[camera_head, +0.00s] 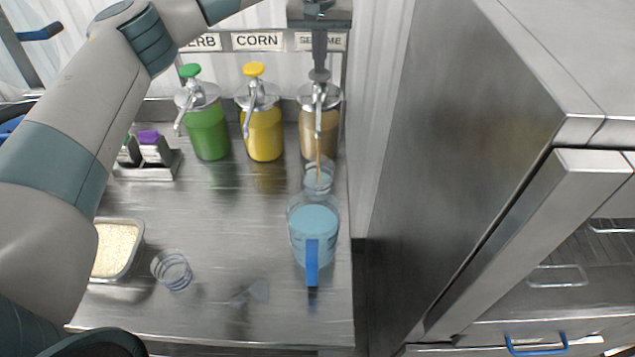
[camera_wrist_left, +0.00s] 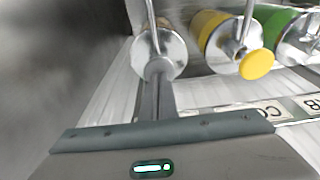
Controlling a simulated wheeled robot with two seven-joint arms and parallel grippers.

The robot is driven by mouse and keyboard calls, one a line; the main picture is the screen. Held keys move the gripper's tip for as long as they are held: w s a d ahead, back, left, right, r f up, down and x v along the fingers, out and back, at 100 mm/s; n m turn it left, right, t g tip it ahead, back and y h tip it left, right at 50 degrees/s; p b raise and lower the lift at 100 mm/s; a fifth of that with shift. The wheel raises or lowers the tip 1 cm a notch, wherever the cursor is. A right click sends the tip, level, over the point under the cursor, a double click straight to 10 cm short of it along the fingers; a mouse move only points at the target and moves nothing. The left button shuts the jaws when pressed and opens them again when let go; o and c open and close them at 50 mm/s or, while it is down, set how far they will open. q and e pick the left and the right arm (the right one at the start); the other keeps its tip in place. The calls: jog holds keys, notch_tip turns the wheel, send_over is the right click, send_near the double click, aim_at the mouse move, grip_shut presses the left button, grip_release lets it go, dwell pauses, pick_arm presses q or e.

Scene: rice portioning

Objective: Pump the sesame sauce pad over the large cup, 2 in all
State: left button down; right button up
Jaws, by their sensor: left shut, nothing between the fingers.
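The sesame sauce dispenser (camera_head: 320,130) is a brown-filled jar with a metal pump, at the right end of the row under the sesame label. My left gripper (camera_head: 319,75) is shut, its fingertips down on the pump top; the wrist view also shows the fingertips (camera_wrist_left: 158,70) against the metal pump (camera_wrist_left: 150,52). A thin brown stream (camera_head: 318,160) runs from the spout toward a clear cup (camera_head: 318,181) below. This cup stands just behind a measuring jug (camera_head: 313,228) and is partly hidden by it. I cannot tell how much sauce it holds. My right gripper is not in view.
A green jar (camera_head: 208,130) and a yellow jar (camera_head: 263,135) stand left of the sesame jar. Another clear cup (camera_head: 171,268) stands at front left, near a rice tray (camera_head: 138,240). A steel cabinet (camera_head: 450,130) bounds the right side. The front middle counter is mostly clear.

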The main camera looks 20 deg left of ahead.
pick_arm(q)
jog(key=shift+f, duration=0.6)
jog(key=shift+r, duration=0.15)
jog(key=shift+w+p+v, duration=0.15)
jog(key=shift+p+v, duration=0.3)
jog(key=shift+v, duration=0.35)
jog(key=shift+w+p+v, duration=0.15)
jog(key=shift+p+v, duration=0.25)
jog(key=shift+v, duration=0.35)
jog(key=shift+a+r, duration=0.1)
jog(key=shift+r, duration=0.15)
jog(key=shift+w+p+v, duration=0.2)
jog(key=shift+p+v, duration=0.45)
jog(key=shift+v, duration=0.3)
jog(key=shift+w+p+v, duration=0.2)
jog(key=shift+p+v, duration=0.4)
jog(key=shift+v, duration=0.35)
jog(key=shift+w+p+v, duration=0.2)
jog(key=shift+p+v, duration=0.45)
jog(key=shift+v, duration=0.25)
jog(key=shift+s+a, duration=0.1)
jog(key=shift+a, duration=0.05)
